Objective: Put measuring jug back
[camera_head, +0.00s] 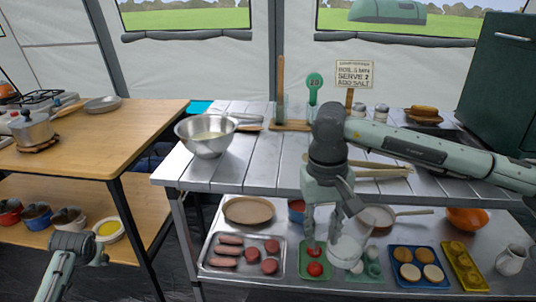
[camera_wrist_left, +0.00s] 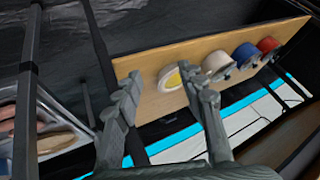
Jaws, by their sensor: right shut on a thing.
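My right gripper (camera_head: 331,228) points down in front of the metal table's front edge and is shut on a clear, whitish vessel, which looks like the measuring jug (camera_head: 346,251). The jug hangs in front of the lower shelf; its upper part is partly hidden by the fingers. My left gripper (camera_head: 88,250) is low at the left, by the wooden table's lower shelf. In the left wrist view its two fingers (camera_wrist_left: 165,98) stand apart with nothing between them.
The metal table (camera_head: 270,178) holds a steel bowl (camera_head: 205,136) and a sign (camera_head: 354,75). Its lower shelf carries a sausage tray (camera_head: 207,262), a blue bun tray (camera_head: 392,280) and a white pitcher (camera_head: 511,260). Several pots stand on the wooden lower shelf (camera_head: 150,211).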

